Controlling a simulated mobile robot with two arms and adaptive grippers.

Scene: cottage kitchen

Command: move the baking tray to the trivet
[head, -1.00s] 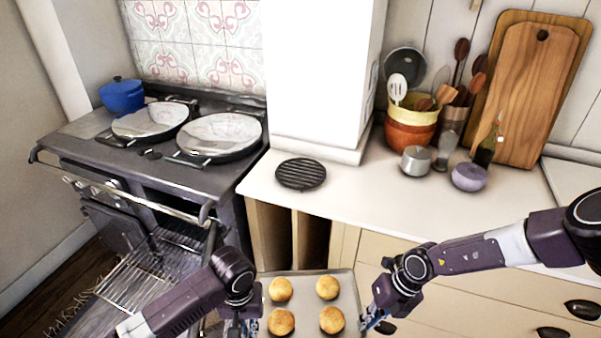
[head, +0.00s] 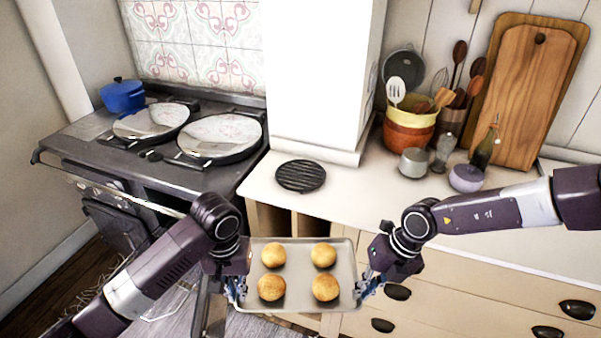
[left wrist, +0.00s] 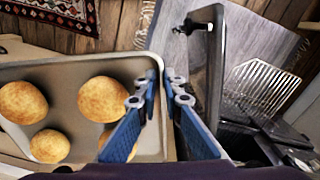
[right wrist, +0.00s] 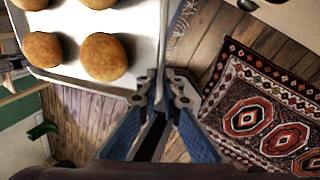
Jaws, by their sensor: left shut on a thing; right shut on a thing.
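The grey baking tray (head: 299,256) carries several golden buns and is held level in front of the counter, below its top. My left gripper (head: 238,288) is shut on the tray's left rim; the left wrist view shows its blue fingers (left wrist: 163,85) pinching the rim. My right gripper (head: 365,286) is shut on the right rim, and its fingers (right wrist: 162,82) show there in the right wrist view. The black round ribbed trivet (head: 301,176) lies bare on the counter near its front left edge, beyond the tray.
The pale counter (head: 370,185) is clear right of the trivet. A white wall block (head: 318,80) stands behind it. A grey pot (head: 414,162), a lilac bowl (head: 466,178) and utensil bowls stand further right. The stove (head: 90,150) is left, its oven door open.

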